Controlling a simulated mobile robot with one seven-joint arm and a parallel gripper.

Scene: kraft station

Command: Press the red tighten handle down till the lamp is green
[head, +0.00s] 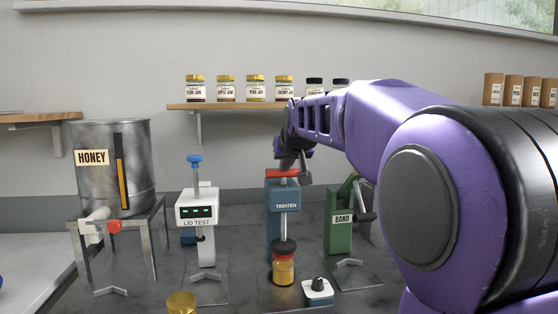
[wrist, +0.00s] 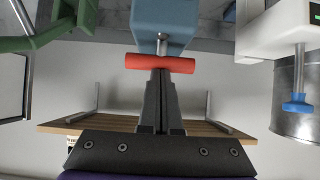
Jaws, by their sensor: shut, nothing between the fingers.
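The red tighten handle (head: 283,173) is a horizontal bar on top of the blue TIGHTEN press (head: 284,197). In the wrist view the red handle (wrist: 160,63) lies across the tips of my gripper (wrist: 160,78). My gripper's fingers are shut with nothing between them and appear at or very near the bar; I cannot tell whether they touch. Under the press, a dark head sits on a jar with amber contents (head: 283,272). A small white box with a dark knob (head: 318,289) stands beside the jar. No green light shows on it; I cannot tell which part is the lamp.
The white LID TEST station (head: 196,213) with a blue knob stands left of the press, and the green BAND station (head: 340,228) stands right. A honey tank (head: 113,175) is far left. A wall shelf (head: 232,106) with several jars is behind. A gold-lidded jar (head: 181,303) is in front.

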